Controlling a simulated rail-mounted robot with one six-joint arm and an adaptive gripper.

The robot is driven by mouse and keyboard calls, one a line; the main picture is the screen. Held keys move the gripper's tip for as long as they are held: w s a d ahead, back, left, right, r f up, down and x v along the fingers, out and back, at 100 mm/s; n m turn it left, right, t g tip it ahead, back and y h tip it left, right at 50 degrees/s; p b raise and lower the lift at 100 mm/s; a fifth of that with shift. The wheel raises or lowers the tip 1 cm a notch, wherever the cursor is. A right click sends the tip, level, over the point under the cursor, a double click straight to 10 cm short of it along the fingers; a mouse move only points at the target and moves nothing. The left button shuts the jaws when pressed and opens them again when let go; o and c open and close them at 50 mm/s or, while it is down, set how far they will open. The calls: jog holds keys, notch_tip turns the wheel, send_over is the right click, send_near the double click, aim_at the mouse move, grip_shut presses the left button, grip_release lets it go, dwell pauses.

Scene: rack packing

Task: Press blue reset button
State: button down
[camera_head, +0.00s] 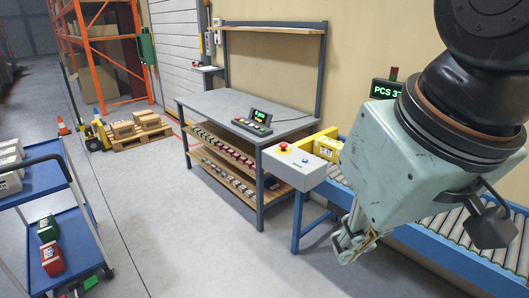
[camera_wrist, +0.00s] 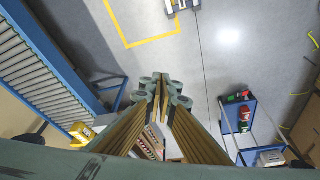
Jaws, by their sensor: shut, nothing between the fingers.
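A light grey control box (camera_head: 296,168) stands at the near end of the roller conveyor, right of the workbench. A red mushroom button (camera_head: 283,146) on a yellow base sits on its top, and a small blue button (camera_head: 305,160) is to the right of it. My gripper (camera_head: 350,250) is shut and empty, in front of the conveyor, to the right of and below the box in the picture. It also shows in the wrist view (camera_wrist: 163,80), its fingers together above the floor. I cannot make out the blue button in the wrist view.
The workbench (camera_head: 215,102) carries a small display unit (camera_head: 252,121), with parts on its shelves. The roller conveyor (camera_head: 440,227) runs behind my gripper, with a yellow housing (camera_head: 322,141) near its end. A blue cart (camera_head: 42,178) is at the left. The floor between is clear.

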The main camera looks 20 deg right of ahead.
jog(key=w+d+r+n+h+p, duration=0.25)
jog(key=w+d+n, duration=0.2)
jog(key=w, duration=0.55)
jog(key=w+d+r+n+h+p, duration=0.1)
jog(key=w+d+r+n, duration=0.4)
jog(key=w, duration=0.6)
jog(key=n+t+h+p, duration=0.3)
jog(key=n+p, duration=0.8)
jog(key=n, duration=1.4)
send_over(304, 160)
notch_tip(304, 160, down, 28)
jog(key=g, duration=0.1)
jog(key=shift+r+h, duration=0.2)
jog(key=shift+h, duration=0.25)
jog(key=shift+f, duration=0.15)
jog(key=shift+f+b, duration=3.55)
jog(key=shift+f, duration=0.65)
